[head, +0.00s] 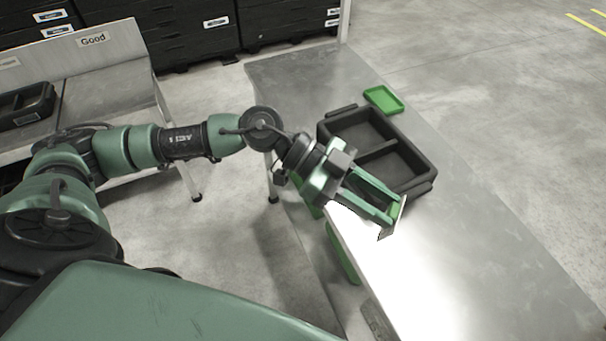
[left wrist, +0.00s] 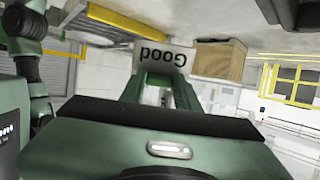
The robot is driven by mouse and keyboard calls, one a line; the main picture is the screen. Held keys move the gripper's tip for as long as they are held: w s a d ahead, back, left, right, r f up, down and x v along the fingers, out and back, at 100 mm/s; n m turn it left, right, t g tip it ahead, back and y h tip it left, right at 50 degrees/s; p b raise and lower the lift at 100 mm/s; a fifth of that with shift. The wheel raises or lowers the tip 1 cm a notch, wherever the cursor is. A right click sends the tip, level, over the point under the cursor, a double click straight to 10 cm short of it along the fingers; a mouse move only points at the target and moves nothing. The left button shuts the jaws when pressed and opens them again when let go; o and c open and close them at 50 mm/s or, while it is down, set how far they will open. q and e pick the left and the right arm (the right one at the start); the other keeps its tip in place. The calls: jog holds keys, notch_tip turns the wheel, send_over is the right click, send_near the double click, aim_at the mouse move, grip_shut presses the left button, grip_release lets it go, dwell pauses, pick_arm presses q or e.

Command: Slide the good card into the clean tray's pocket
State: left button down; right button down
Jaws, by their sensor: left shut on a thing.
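My left gripper (head: 382,212) is shut on the good card, a small white card (left wrist: 165,60). In the left wrist view its word "Good" shows upside down between the fingertips. In the head view the card is seen almost edge-on. The gripper is over the metal table, at the near side of a black tray (head: 424,187) with two empty compartments. The card is held apart from the tray's near right corner, as far as I can tell. I cannot make out a card pocket on the tray. My right gripper is not in view.
A green flat piece (head: 383,99) lies behind the tray on the metal table (head: 480,235). The table's right and near parts are clear. At left, another table has a "Good" sign (head: 93,40) and another black tray (head: 26,106).

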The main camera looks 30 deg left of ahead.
pick_arm(q)
jog(key=w+a+f+n+t+y+p, duration=0.1)
jog(key=w+a+f+n+t+y, duration=0.1)
jog(key=a+f+n+t, duration=0.4)
jog(key=w+a+f+n+t+y+p, duration=0.2)
jog(key=a+n+t, duration=0.3)
jog(key=a+t, duration=0.4)
jog(key=shift+g, duration=0.3)
jog(key=shift+w+d+f+b, duration=0.8)
jog(key=shift+w+b, duration=0.1)
jog(key=shift+w, duration=0.4)
jog(key=shift+w+d+f+b, duration=0.75)
jog(key=shift+w+b, duration=0.1)
jog(key=shift+w, duration=0.45)
jog(key=shift+w+d+f+b, duration=0.8)
jog(key=shift+w+b, duration=0.1)
jog(key=shift+w, duration=0.4)
jog(key=shift+f, duration=0.4)
jog(key=shift+s+a+f, duration=0.1)
jog(key=shift+f, duration=0.1)
jog(key=shift+f, duration=0.3)
jog(key=shift+f+b, duration=0.4)
jog(key=shift+f, duration=0.05)
